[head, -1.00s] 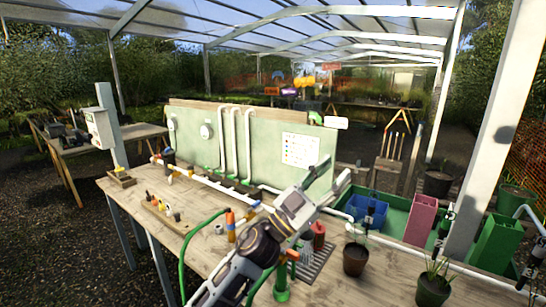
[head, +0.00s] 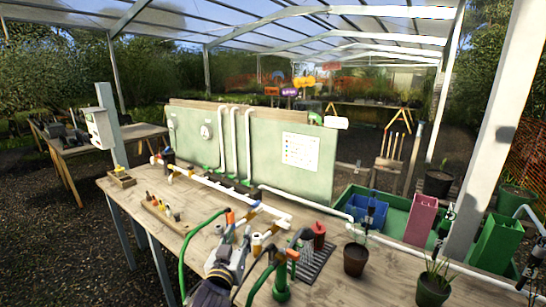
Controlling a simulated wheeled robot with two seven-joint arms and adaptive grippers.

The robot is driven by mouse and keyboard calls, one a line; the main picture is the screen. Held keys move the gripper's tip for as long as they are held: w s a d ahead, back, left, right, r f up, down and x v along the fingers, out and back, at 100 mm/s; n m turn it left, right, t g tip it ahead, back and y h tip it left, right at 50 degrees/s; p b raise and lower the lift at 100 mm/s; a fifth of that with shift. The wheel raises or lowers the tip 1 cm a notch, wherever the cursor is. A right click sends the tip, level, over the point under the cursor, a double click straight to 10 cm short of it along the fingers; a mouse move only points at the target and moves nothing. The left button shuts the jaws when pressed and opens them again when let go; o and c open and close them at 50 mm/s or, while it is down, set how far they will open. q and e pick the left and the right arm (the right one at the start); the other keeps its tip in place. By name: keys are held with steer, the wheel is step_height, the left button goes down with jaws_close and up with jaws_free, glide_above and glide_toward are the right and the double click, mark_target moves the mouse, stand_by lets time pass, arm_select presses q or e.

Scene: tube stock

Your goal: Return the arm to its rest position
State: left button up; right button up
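My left gripper (head: 236,235) is low over the front part of the wooden workbench (head: 345,290), coming in from the bottom edge. Its fingers look apart, with nothing seen between them. It points away from me, between the green hose on the left and the red-and-green fittings on the right. A white pipe assembly (head: 215,184) with orange and yellow joints lies on the bench beyond it. I cannot make out my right gripper.
A green hose (head: 184,255) arches close left of the gripper. A green stand (head: 281,285) and a red cylinder (head: 319,236) stand to its right. A green board (head: 265,140) rises behind the bench.

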arm_select(q)
steer(key=s+a+f+g+y, duration=0.1)
steer(key=s+a+f+g, duration=0.4)
steer(key=s+f, duration=0.45)
steer(key=s+a+f+g+y, duration=0.1)
steer(key=s+a+f+g, duration=0.4)
steer(key=s+f, duration=0.45)
steer(key=s+a+f+m+g, duration=0.15)
steer(key=s+f+g, duration=0.3)
steer(key=s, duration=0.45)
step_height(320, 180, down, 34)
steer(key=s+a+r, duration=0.1)
steer(key=s+a, duration=0.1)
steer(key=s+a+f+g, duration=0.1)
steer(key=s+a+f, duration=0.1)
steer(key=s+f, duration=0.8)
steer(key=s+a+f, duration=0.3)
steer(key=s+f, duration=0.7)
steer(key=s, duration=0.2)
steer(key=shift+f+g+y, duration=0.3)
steer(key=shift+g, duration=0.05)
